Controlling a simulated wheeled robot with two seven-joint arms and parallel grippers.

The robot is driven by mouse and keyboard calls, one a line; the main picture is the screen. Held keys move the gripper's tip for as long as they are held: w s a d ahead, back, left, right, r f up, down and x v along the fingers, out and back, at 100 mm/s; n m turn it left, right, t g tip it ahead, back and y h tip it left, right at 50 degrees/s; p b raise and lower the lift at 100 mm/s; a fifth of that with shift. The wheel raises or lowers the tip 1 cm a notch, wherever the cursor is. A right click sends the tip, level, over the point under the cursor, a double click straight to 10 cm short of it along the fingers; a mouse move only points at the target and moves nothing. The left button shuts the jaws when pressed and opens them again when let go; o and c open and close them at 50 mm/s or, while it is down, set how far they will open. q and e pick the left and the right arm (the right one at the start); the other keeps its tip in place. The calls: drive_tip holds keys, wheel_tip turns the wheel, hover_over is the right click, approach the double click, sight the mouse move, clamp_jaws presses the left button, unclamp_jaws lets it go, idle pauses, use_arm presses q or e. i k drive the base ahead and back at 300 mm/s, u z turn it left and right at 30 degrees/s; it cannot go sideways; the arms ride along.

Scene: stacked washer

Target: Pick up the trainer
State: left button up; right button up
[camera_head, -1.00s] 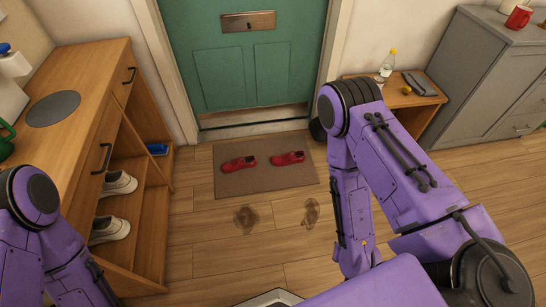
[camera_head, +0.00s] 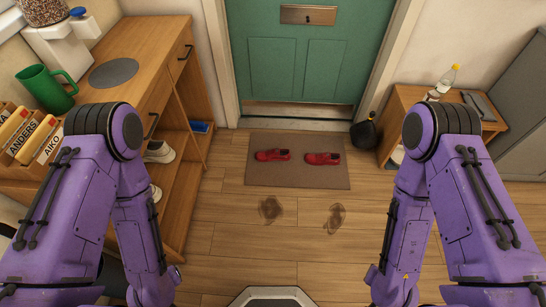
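Two red shoes lie on the doormat, a left one (camera_head: 272,155) and a right one (camera_head: 323,158), side by side and apart. A white shoe (camera_head: 159,152) sits on a shelf of the wooden cabinet on the left, partly hidden by my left arm. Part of another white shoe (camera_head: 156,193) shows on the shelf below it. Both my arms reach down at the sides of the picture, well apart from the red shoes. Neither gripper shows.
The doormat (camera_head: 298,180) lies before a green door (camera_head: 305,60). Two brown smudges (camera_head: 270,208) mark the bare floor in front. The wooden cabinet (camera_head: 180,215) stands left. A low wooden table (camera_head: 410,100) with a bottle (camera_head: 447,78) stands right, beside a dark round object (camera_head: 364,134).

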sight(275, 155)
drive_tip(key=z, duration=0.35)
drive_tip(key=i, duration=2.1)
drive_tip(key=u, duration=0.3)
